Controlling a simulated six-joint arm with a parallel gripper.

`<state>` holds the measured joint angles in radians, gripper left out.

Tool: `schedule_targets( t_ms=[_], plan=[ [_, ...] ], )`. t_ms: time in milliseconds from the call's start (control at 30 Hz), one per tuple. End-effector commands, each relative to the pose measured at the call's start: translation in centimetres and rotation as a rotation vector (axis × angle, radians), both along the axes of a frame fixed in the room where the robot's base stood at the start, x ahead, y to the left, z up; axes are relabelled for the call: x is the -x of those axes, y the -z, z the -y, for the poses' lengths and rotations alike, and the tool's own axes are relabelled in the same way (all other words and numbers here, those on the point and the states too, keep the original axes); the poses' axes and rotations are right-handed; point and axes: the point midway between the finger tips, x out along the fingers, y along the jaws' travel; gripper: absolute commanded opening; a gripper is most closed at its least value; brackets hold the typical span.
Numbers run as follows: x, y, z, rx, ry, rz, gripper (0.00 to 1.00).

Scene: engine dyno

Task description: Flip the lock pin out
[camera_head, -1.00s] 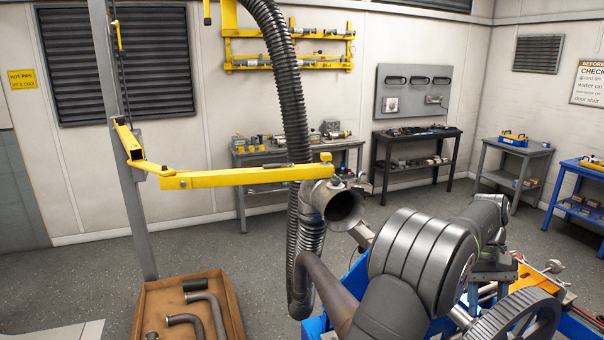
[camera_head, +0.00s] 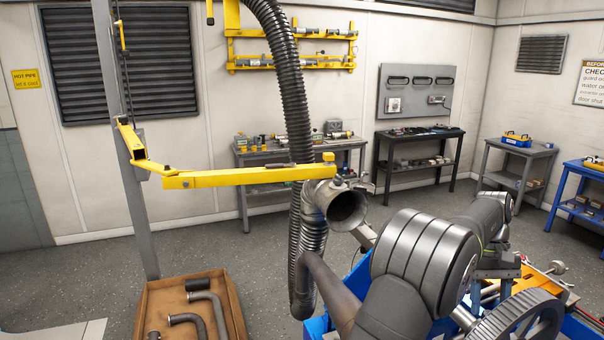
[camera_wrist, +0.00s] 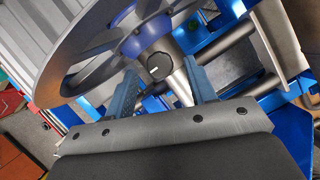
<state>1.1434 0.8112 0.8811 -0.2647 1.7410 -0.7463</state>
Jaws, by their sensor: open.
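I cannot pick out the lock pin for certain in either view. The yellow swing boom (camera_head: 235,178) reaches right from a grey post, with a small dark bar (camera_head: 281,165) on top near its end; whether this is the pin is unclear. In the wrist view my gripper (camera_wrist: 161,68) is open, its two blue fingers apart with nothing held. A pale tapered shaft end with a dark round cap (camera_wrist: 159,66) shows between the fingers, in front of a grey spoked wheel (camera_wrist: 90,55). Contact between fingers and shaft cannot be told. In the head view my arm hides the gripper.
A black hose (camera_head: 291,85) hangs by the boom's end and joins a metal exhaust nozzle (camera_head: 346,208). The toothed flywheel (camera_head: 520,318) and blue frame (camera_head: 318,328) stand at lower right. A wooden box of pipes (camera_head: 235,305) sits on the floor. Benches line the back wall.

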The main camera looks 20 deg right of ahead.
Motion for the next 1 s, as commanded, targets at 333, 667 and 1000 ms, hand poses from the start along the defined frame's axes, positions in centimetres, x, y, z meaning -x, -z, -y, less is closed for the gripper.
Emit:
schedule_targets(
  t_ms=[333, 667, 1000],
  plan=[
    [0.2, 0.5, -0.1, 0.001, -0.003, 0.0, 0.51],
    [0.1, 0.4, -0.1, 0.002, -0.002, 0.001, 0.48],
    [-9.0, -7.5, -2.2, 0.283, 0.147, 0.295, 0.48]
  ],
)
